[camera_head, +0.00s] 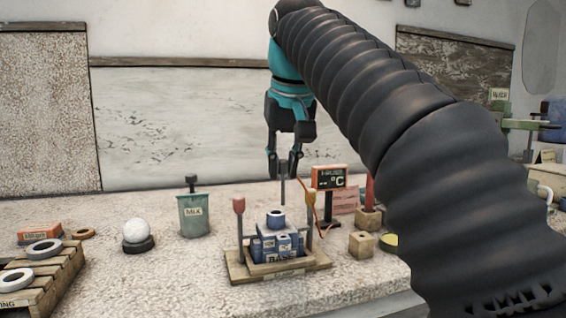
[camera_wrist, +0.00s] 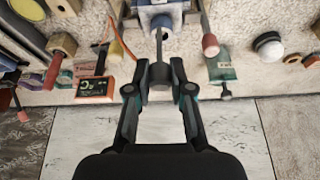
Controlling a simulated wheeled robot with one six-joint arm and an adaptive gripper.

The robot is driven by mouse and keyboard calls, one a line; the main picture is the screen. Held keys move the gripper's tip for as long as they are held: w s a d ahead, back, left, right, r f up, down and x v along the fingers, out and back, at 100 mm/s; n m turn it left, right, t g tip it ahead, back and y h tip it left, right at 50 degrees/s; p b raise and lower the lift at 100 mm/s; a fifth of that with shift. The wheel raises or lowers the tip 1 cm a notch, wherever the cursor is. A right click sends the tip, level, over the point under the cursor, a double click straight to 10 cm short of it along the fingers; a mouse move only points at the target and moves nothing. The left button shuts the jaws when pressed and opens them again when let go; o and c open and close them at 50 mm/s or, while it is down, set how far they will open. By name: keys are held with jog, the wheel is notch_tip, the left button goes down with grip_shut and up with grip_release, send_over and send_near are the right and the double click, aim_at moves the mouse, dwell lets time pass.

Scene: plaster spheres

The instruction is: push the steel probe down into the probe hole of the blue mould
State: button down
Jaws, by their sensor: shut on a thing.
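My gripper (camera_head: 284,170) is shut on the steel probe (camera_head: 283,190), which hangs upright with its thin rod pointing down. In the wrist view my gripper's fingers (camera_wrist: 160,88) close around the probe's thicker grey handle, and its rod (camera_wrist: 159,45) extends toward the blue mould (camera_wrist: 161,20). In the head view the blue mould (camera_head: 264,249) stands on a wooden base between two posts, with a blue-and-white round collar on top. The probe's tip appears a little above the collar and apart from it. The probe hole itself is too small to make out.
A temperature display (camera_head: 329,178) with an orange cable stands close to the right. A green milk tin (camera_head: 194,215) and a white sphere (camera_head: 136,231) on a dark ring are left.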

aim_at(283, 191)
jog(key=shift+s, duration=0.1)
jog(key=shift+f+b, duration=1.8)
jog(key=shift+f, duration=0.6)
jog(key=shift+p, duration=0.75)
jog(key=shift+f+b, duration=1.4)
jog(key=shift+f, duration=0.5)
jog(key=c, duration=0.9)
grip_release()
jog(key=shift+c, duration=0.2)
jog(key=shift+r+p, duration=2)
jog(key=shift+p, duration=0.3)
